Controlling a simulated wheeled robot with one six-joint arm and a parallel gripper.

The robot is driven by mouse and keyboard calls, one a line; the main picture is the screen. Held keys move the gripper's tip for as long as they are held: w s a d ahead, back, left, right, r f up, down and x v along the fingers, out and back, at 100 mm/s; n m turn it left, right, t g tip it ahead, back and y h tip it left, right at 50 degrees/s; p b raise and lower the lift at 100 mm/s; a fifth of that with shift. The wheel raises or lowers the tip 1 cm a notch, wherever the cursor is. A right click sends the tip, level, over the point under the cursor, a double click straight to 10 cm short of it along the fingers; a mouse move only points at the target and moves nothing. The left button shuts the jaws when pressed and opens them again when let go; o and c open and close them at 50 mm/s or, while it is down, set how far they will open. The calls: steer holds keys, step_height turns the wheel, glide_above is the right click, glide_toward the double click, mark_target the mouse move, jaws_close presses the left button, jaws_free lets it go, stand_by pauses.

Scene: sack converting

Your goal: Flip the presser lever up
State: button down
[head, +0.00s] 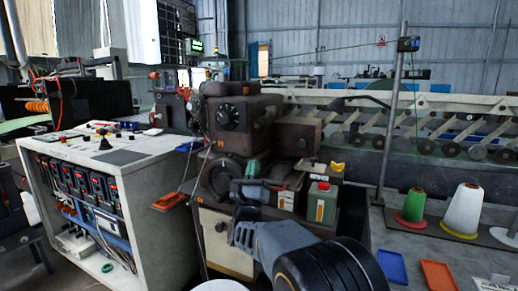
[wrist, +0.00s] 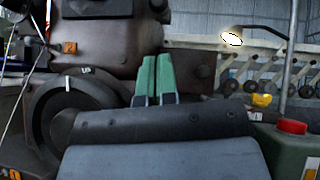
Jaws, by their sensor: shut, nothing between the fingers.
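The dark brown sewing machine head (head: 232,118) stands in the middle of the head view. It also fills the left of the wrist view (wrist: 95,30), with its round handwheel below. I cannot pick out the presser lever for sure; it may be hidden behind my gripper or too small to tell. My gripper (head: 253,168) is in front of the machine's lower body, with green fingertips pointing up. In the wrist view my gripper (wrist: 153,75) has its two green fingers side by side, shut, with nothing seen between them. I cannot tell whether they touch the machine.
A green box with a red top (head: 321,202) stands close right of my gripper, with a yellow piece (head: 337,167) behind it. A white control cabinet (head: 110,170) is at left. Green (head: 415,205) and white (head: 463,210) thread cones stand at right, near blue and orange trays.

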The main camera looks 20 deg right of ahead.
stand_by(0.3)
steer(key=p, duration=0.2)
glide_toward(264, 117)
steer(key=shift+w+d+r, duration=0.2)
steer(key=shift+w+r, duration=0.25)
steer(key=shift+w, duration=0.2)
steer(key=shift+w+d+r, duration=0.2)
steer(key=shift+w+r, duration=0.2)
steer(key=shift+w, duration=0.25)
steer(key=shift+r, duration=0.1)
